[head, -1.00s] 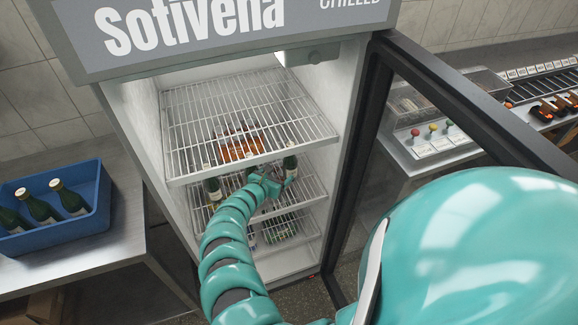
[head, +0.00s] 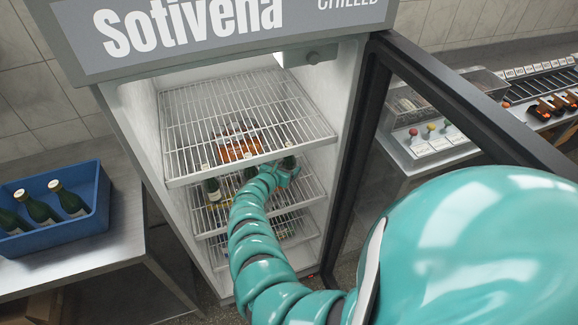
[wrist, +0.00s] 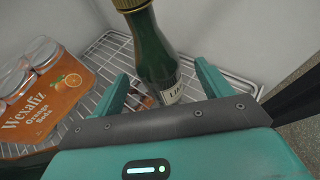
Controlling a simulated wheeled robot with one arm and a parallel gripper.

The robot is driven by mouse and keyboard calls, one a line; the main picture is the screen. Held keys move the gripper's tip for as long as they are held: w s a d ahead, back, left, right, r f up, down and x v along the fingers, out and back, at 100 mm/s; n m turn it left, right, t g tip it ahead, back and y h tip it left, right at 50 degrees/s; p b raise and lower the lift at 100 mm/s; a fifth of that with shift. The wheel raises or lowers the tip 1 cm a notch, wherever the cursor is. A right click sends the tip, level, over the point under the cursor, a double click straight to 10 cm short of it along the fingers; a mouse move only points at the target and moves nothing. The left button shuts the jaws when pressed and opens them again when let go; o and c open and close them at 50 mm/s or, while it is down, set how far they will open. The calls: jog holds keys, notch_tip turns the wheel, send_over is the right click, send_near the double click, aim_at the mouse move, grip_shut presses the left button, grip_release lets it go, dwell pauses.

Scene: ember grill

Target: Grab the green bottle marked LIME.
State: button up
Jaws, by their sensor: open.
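The green LIME bottle (wrist: 152,50) stands upright on a wire shelf in the wrist view, with a gold cap and a white label partly reading LIM. My gripper (wrist: 158,82) is open, and the bottle stands between or just beyond its two fingers; I cannot tell whether either touches it. In the head view my gripper (head: 287,172) reaches into the open fridge at the right of the middle shelf. The bottle's top (head: 289,162) shows just above it, and the rest is hidden by the gripper.
An orange soda pack (wrist: 42,90) stands left of the bottle. Other green bottles (head: 213,190) stand farther left on the shelf. The upper wire shelf (head: 245,105) hangs close above. The fridge door (head: 440,110) is open at right. A blue crate (head: 60,225) holds several bottles.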

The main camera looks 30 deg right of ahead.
aim_at(290, 163)
jog(key=shift+w+d+f, duration=0.1)
jog(key=shift+d+f, duration=0.05)
jog(key=shift+d, duration=0.15)
jog(key=shift+w+d+f, duration=0.25)
jog(key=shift+d+f, duration=0.05)
jog(key=shift+d, duration=0.25)
jog(key=shift+f+b+x, duration=0.2)
jog(key=shift+b+x, duration=0.4)
jog(key=shift+x, duration=0.7)
jog(key=shift+w+d+f, duration=0.1)
jog(key=shift+w+d, duration=0.2)
jog(key=shift+w, duration=0.05)
jog(key=c, duration=1.4)
